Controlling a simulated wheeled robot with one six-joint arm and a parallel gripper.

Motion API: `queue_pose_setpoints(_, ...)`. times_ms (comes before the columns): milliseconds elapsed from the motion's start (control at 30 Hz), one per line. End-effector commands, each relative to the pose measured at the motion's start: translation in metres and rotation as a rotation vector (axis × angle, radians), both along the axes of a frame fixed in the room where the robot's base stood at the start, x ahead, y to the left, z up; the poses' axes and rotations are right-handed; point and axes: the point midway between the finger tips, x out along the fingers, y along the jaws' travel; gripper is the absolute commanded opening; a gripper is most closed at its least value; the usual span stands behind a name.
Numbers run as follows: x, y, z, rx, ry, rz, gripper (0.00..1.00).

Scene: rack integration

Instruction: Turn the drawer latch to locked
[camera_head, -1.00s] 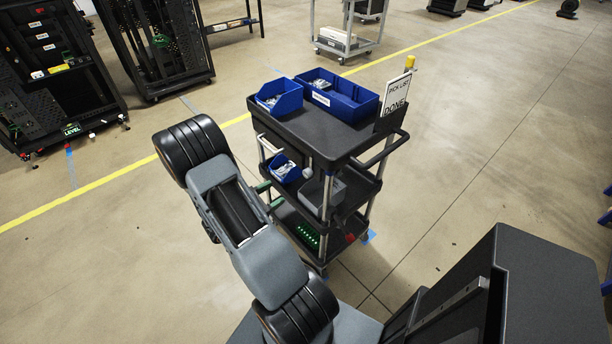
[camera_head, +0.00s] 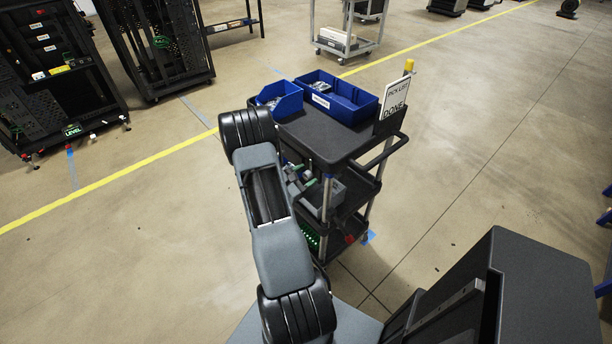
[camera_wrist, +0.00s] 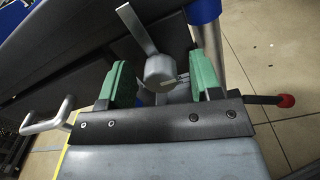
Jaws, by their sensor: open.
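In the wrist view a grey round latch hub (camera_wrist: 158,72) with a flat grey lever (camera_wrist: 136,28) pointing up and to the left sits on a dark panel. My gripper (camera_wrist: 163,80) is open, with one green pad on each side of the hub. The hub appears between the pads; I cannot tell whether either pad touches it. In the head view my gripper (camera_head: 299,174) is at the left side of the black cart (camera_head: 328,138), by its middle level, partly hidden by my arm. The latch is not clear in that view.
Blue bins (camera_head: 335,98) and a pick-list sign (camera_head: 394,96) stand on the cart top. The wrist view shows a metal handle (camera_wrist: 47,122) at left and a red-knobbed rod (camera_wrist: 285,101) at right. Open floor lies right of the cart.

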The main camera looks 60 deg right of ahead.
Motion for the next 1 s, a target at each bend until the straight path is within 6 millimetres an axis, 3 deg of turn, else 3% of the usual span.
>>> queue_pose_setpoints(333, -0.0009, -0.0024, 0.0000, 0.000, 0.000, 0.000, 0.58)
queue_pose_setpoints(833, -0.0008, -0.0023, 0.0001, 0.000, 0.000, 0.000, 0.11)
queue_pose_setpoints(1000, -0.0007, -0.0022, 0.0002, 0.002, 0.007, 0.000, 0.09)
